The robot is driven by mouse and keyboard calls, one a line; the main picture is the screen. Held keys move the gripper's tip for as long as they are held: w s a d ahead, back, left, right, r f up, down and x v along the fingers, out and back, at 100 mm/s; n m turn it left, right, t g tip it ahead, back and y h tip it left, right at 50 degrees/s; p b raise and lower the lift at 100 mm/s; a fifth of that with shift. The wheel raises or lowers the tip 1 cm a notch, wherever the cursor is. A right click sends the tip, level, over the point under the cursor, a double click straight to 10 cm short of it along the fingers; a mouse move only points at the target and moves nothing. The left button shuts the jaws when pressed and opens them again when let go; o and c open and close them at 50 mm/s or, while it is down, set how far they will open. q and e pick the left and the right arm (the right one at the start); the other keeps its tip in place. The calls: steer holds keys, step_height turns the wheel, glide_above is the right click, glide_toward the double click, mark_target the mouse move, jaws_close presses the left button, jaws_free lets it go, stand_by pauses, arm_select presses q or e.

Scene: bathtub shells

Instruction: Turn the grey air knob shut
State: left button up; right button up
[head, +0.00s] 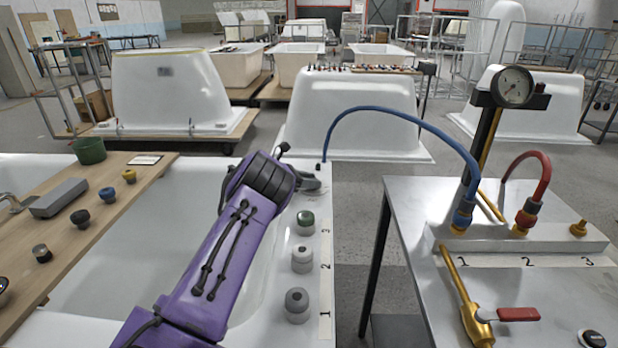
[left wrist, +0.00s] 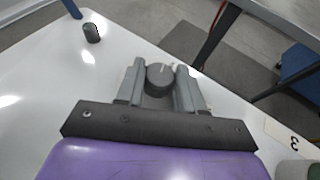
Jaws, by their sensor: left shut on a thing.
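The grey air knob (left wrist: 160,78) is a round dark grey knob with a light line on its top, on the white tub rim. In the left wrist view it sits between the two grey fingers of my left gripper (left wrist: 160,88), which is shut on it. In the head view my left gripper (head: 310,179) reaches the far right corner of the tub rim, and the knob is hidden or too small to make out there. My right gripper is in neither view.
Green (head: 305,222), white (head: 302,258) and grey (head: 297,304) knobs line the tub rim beside numbers. A blue hose (head: 390,112) arches from the rim corner to a bench (head: 410,205) with a gauge (head: 514,86). A wooden board (head: 95,215) holds small knobs.

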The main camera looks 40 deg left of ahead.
arm_select(q)
steer(key=shift+d+n+t+y, duration=0.15)
steer(key=shift+n+t+y, duration=0.15)
steer(key=shift+n+y, duration=0.65)
steer(key=n+y+b, duration=0.2)
steer(key=y, duration=0.1)
steer(key=n+y+b, duration=0.1)
steer(key=shift+d+f+n+y, duration=0.2)
steer(key=shift+d+n+y, duration=0.05)
steer(key=n+y+b, duration=0.1)
steer(key=n+y, duration=0.1)
steer(key=y, duration=0.1)
steer(key=shift+d+n+b, duration=0.2)
steer(key=shift+n+b, duration=0.1)
steer(key=shift+n, duration=0.1)
steer(key=shift+d+r+n+g+y, duration=0.1)
steer(key=shift+r+n+g+y, duration=0.1)
steer(key=shift+n+g+y, duration=0.5)
steer(key=n+y, duration=0.1)
steer(key=n+g+y, duration=0.1)
steer(key=y, duration=0.1)
steer(key=shift+w+d+r+n, duration=0.1)
steer(key=shift+w+r+n, duration=0.05)
steer(key=shift+n, duration=0.25)
steer(key=shift+n+g+y+p, duration=0.7)
steer(key=shift+n+g+y, duration=0.3)
steer(key=shift+n+g, duration=0.25)
steer(key=o, duration=1)
